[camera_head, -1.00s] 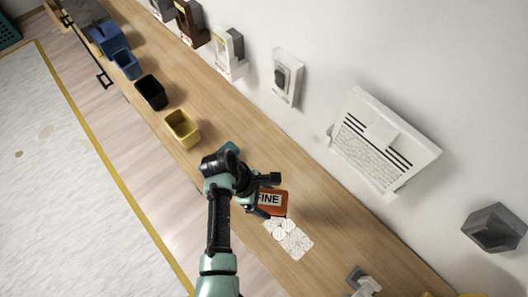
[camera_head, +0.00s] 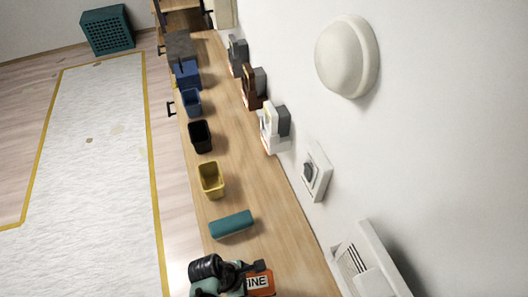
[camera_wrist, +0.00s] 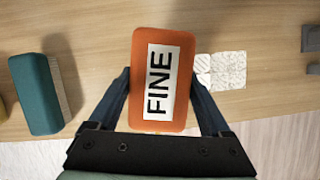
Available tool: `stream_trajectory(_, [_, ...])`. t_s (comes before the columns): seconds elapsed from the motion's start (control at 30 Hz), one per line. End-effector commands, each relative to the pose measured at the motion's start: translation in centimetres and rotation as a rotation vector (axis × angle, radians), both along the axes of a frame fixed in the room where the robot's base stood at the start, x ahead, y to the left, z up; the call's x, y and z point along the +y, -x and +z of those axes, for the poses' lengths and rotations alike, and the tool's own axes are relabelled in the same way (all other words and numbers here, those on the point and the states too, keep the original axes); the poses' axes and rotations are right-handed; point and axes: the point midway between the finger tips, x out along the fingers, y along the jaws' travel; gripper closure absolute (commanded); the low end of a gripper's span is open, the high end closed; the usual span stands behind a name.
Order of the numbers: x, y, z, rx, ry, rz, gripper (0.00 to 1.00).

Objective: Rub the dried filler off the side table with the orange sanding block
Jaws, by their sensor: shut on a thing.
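The orange sanding block (camera_head: 259,284), labelled FINE, is between the fingers of my gripper (camera_head: 246,281) at the bottom of the head view. In the wrist view my gripper (camera_wrist: 160,98) is shut on the block (camera_wrist: 163,48), one dark finger along each long side. The pale dried filler (camera_wrist: 229,70) lies as rough whitish patches on the wooden side table (camera_wrist: 265,35), just right of the block. The block hides part of the table, and any filler under it cannot be seen. The filler is outside the head view.
A teal block (camera_head: 231,225) lies on the table near my gripper. Beyond it stand yellow (camera_head: 211,180), black (camera_head: 200,136) and blue (camera_head: 192,102) bins. Wall fittings, including a white switch (camera_head: 316,172), line the right. Small grey objects (camera_wrist: 311,38) sit at the wrist view's right edge.

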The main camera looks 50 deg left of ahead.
Motion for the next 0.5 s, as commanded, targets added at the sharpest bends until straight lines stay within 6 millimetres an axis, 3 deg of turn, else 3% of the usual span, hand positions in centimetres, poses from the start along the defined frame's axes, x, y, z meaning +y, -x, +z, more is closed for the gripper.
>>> stream_trajectory(0.37, [0.0,0.0,0.2,0.001,0.003,-0.001,0.76])
stream_trajectory(0.5, [0.0,0.1,-1.4,0.0,0.003,-0.001,0.76])
